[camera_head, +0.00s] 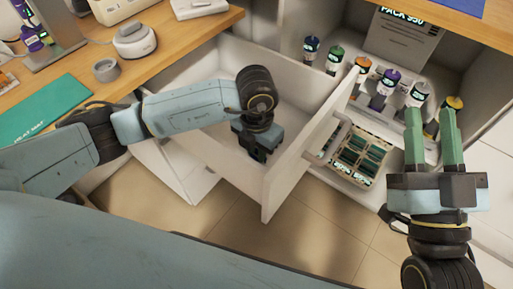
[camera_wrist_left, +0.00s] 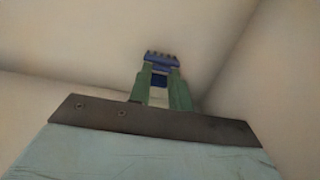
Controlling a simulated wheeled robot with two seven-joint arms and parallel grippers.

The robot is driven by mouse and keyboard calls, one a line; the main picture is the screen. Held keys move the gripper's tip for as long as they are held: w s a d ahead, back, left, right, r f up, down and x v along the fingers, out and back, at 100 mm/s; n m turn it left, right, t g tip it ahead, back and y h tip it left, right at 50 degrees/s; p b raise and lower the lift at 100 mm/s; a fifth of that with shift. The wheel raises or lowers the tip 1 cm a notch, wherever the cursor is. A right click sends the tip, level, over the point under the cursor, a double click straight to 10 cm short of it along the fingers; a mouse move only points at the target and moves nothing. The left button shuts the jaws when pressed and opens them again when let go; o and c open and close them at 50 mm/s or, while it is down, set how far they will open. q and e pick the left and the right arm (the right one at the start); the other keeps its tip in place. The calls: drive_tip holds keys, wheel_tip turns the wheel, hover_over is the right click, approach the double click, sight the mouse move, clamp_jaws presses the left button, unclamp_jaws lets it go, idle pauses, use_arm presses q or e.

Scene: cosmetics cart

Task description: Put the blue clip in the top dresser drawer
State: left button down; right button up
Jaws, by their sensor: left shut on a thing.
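The blue clip (camera_wrist_left: 161,60) shows in the left wrist view, gripped at the tips of my left gripper (camera_wrist_left: 160,78). The gripper is shut on it, with green fingers on either side. In the head view my left gripper (camera_head: 258,153) points down inside the open top dresser drawer (camera_head: 292,162), close to its front panel; the clip is hidden there. Pale drawer walls surround the clip in the wrist view. I cannot tell whether the clip touches the drawer floor. My right gripper (camera_head: 430,115) is open and empty, to the right of the drawer.
Several bottles, including a purple one (camera_head: 384,84), stand on the shelf at the right. A tray of dark green items (camera_head: 357,157) lies beyond the drawer front. The wooden top (camera_head: 168,55) holds a white device (camera_head: 135,41), a grey cup (camera_head: 106,69) and a green mat (camera_head: 43,110).

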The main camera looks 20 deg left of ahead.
sight(256, 152)
use_arm(q)
drive_tip(key=c, duration=1.3)
unclamp_jaws()
drive_tip(key=shift+f, duration=0.1)
drive_tip(key=shift+r, duration=0.35)
wheel_tip(256, 152, up, 6)
drive_tip(key=p, duration=0.3)
drive_tip(key=shift+f, duration=0.15)
drive_tip(key=shift+r+p, duration=1.2)
drive_tip(key=shift+r, duration=1.75)
use_arm(e)
drive_tip(key=s+d+f+g+h, duration=0.2)
drive_tip(key=f+g, duration=0.4)
drive_tip(key=f, duration=0.3)
drive_tip(key=s+d+f+g+h, duration=0.2)
drive_tip(key=f+g, duration=0.5)
drive_tip(key=f, duration=0.2)
drive_tip(key=shift+s+d+f+m+g+h, duration=0.15)
drive_tip(key=shift+d+f+m+g+h, duration=0.15)
drive_tip(key=shift+d, duration=0.1)
